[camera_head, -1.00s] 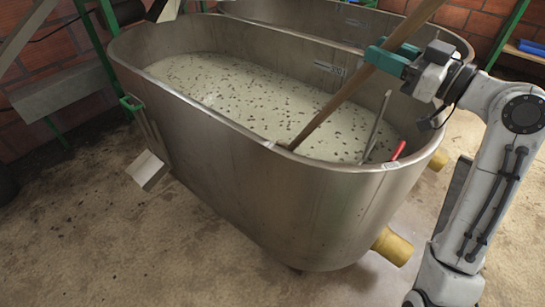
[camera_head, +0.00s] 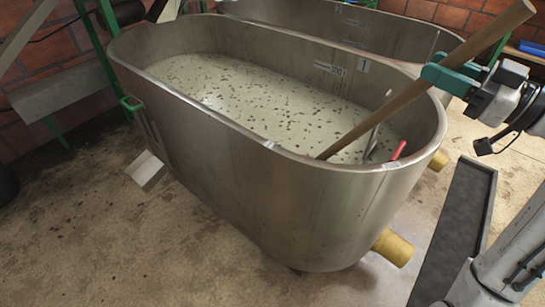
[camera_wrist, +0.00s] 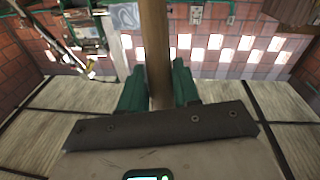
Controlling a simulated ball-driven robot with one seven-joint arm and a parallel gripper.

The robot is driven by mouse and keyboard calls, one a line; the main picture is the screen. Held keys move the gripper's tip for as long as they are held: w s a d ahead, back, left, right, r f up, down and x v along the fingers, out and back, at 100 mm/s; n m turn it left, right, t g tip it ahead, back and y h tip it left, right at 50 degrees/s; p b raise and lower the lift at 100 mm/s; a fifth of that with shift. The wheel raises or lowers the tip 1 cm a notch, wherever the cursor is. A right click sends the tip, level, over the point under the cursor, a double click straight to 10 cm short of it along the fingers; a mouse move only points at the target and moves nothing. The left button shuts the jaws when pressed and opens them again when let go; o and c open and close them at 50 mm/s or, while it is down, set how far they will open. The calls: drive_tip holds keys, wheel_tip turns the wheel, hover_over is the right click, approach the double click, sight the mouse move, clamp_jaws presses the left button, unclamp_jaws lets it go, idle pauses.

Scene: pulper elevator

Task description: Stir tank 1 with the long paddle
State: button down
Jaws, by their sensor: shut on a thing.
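The metal tank (camera_head: 240,190) with a plate reading 1 on its far inner wall holds pale liquid (camera_head: 240,95) with dark specks floating on it. The long wooden paddle (camera_head: 410,93) leans from lower left to upper right across the tank. Its lower end is hidden, in the liquid or behind the near wall. My gripper (camera_head: 430,74) with green fingers is shut on the paddle's shaft above the tank's right end. In the wrist view the shaft (camera_wrist: 155,50) runs upright between the two green fingers (camera_wrist: 160,88).
A second metal tank (camera_head: 400,42) stands behind. A thin grey rod (camera_head: 376,130) and a red handle (camera_head: 398,150) stick up at the near right inside. Yellow pipe stubs (camera_head: 392,247) jut from the outside.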

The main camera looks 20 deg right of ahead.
drive_tip(key=s+a+f+x, duration=0.1)
drive_tip(key=x, duration=2.1)
drive_tip(key=shift+a, duration=0.35)
drive_tip(key=shift+s, duration=0.1)
drive_tip(key=v, duration=0.7)
drive_tip(key=d+v, duration=0.1)
drive_tip(key=v, duration=0.6)
drive_tip(key=w+r+v, duration=0.1)
drive_tip(key=v, duration=0.7)
drive_tip(key=shift+d, duration=0.35)
drive_tip(key=shift+w+a+r, duration=0.1)
drive_tip(key=shift+w, duration=0.05)
